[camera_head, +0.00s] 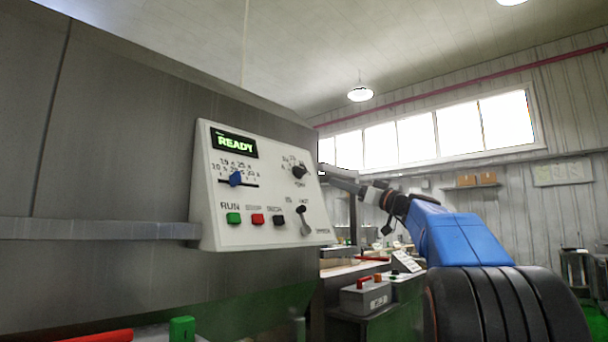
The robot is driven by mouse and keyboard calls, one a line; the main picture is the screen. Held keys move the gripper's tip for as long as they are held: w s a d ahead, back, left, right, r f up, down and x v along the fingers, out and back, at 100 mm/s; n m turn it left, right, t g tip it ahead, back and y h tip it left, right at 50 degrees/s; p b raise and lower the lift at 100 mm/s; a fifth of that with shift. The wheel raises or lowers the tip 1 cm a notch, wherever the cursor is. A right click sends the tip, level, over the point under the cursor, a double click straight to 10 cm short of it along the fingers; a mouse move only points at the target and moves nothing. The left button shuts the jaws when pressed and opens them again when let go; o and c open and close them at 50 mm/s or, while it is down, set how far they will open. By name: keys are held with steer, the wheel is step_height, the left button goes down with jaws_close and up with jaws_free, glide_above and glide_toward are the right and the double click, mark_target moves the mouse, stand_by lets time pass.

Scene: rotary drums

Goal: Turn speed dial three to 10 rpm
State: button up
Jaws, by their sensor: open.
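A slanted white control panel (270,205) is fixed to the large grey machine. At its upper right is a black round dial (299,171) with a ring of small marks around it. The marks and the label below are too small to read, so I cannot tell its number or setting. My gripper (324,173) is just right of the panel's right edge, at about the dial's height in the picture. Its jaws are open, seen from the side, and they hold nothing visible. It appears apart from the dial, though depth is hard to judge.
The panel also carries a green READY display (234,145), a blue slider knob (236,179), green (233,218), red (257,219) and black (279,220) buttons, and a lever switch (304,220).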

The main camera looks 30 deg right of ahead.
mark_target(304, 170)
steer(key=x, duration=1.7)
steer(key=shift+r, duration=0.2)
steer(key=shift+c, duration=0.6)
steer(key=c, duration=0.9)
